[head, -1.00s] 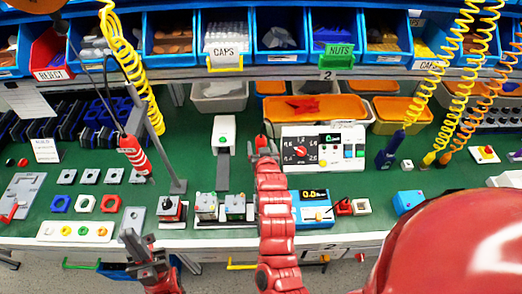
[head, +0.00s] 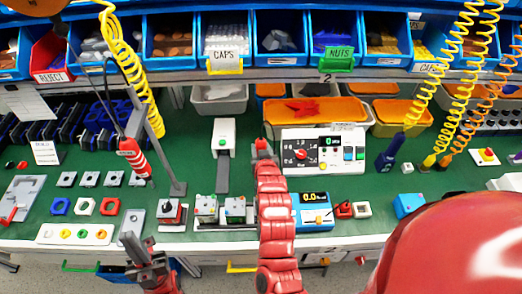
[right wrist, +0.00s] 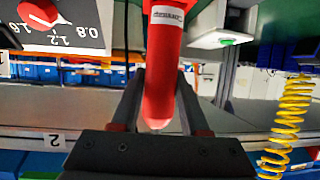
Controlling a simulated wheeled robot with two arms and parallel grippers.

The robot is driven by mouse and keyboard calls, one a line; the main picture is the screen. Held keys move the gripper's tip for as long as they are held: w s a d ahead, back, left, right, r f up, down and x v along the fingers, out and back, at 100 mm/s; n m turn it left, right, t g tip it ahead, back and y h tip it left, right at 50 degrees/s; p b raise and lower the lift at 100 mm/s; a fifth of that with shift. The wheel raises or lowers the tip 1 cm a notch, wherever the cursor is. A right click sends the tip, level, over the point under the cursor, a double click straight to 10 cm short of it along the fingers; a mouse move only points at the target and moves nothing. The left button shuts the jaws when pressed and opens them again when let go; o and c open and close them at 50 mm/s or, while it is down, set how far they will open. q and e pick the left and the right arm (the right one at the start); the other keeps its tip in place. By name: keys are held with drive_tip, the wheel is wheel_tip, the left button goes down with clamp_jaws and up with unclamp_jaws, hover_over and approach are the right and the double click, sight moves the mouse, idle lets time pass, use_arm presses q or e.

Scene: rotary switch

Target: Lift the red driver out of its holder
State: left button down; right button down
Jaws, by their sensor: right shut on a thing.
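The red driver (right wrist: 161,65) shows large in the right wrist view, a red round-ended handle with a white label. My right gripper (right wrist: 160,115) is shut on it, one finger on each side. In the head view, the right gripper (head: 264,152) is over the bench, just left of the dial panel, with a small red part of the driver (head: 261,143) at its tip. The driver's holder is hidden. My left gripper (head: 140,248) is low at the bench's front edge, apart from the driver; its jaw gap is unclear.
The dial panel (head: 323,151) stands close right of the right gripper. A white box with a green button (head: 223,133) stands to its left. Another red tool (head: 133,157) hangs further left by a pole. A blue display unit (head: 314,210) is near the front edge.

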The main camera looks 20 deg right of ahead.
wheel_tip(320, 180, up, 9)
drive_tip(key=b, duration=0.3)
drive_tip(key=shift+f, duration=0.1)
drive_tip(key=shift+r, duration=0.65)
drive_tip(key=c, duration=1.1)
unclamp_jaws()
clamp_jaws()
